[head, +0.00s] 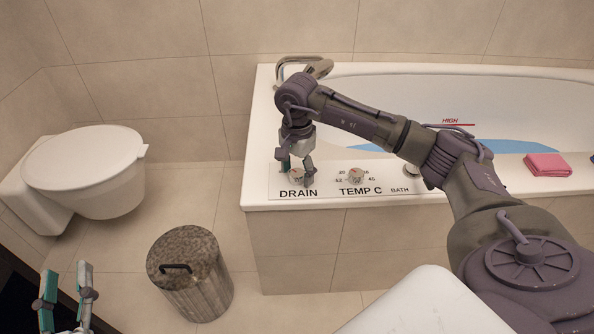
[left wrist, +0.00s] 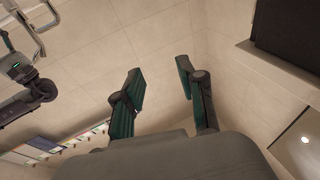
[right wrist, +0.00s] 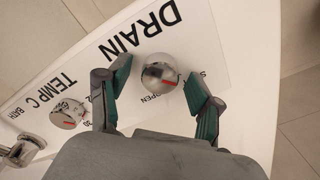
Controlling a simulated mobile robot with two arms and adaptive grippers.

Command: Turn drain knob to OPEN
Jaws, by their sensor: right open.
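The drain knob (right wrist: 158,68) is a round metal knob on a white panel (right wrist: 205,40) marked DRAIN. In the right wrist view its red mark lies at the lower right, between the OPEN label (right wrist: 157,98) and a partly hidden label starting with S. My right gripper (right wrist: 157,95) is open, its fingers on either side of the knob; I cannot tell whether they touch it. In the head view my right gripper (head: 297,163) points down over the panel and partly hides the knob. My left gripper (head: 68,283) is open and empty at the lower left, far from the tub.
The temperature knob (head: 356,176) sits right of the drain knob, with a bath control (head: 411,170) beyond it. A faucet (head: 310,66) stands at the tub's back left. A lidded bin (head: 190,270), a toilet (head: 85,170) and a pink towel (head: 547,165) are nearby.

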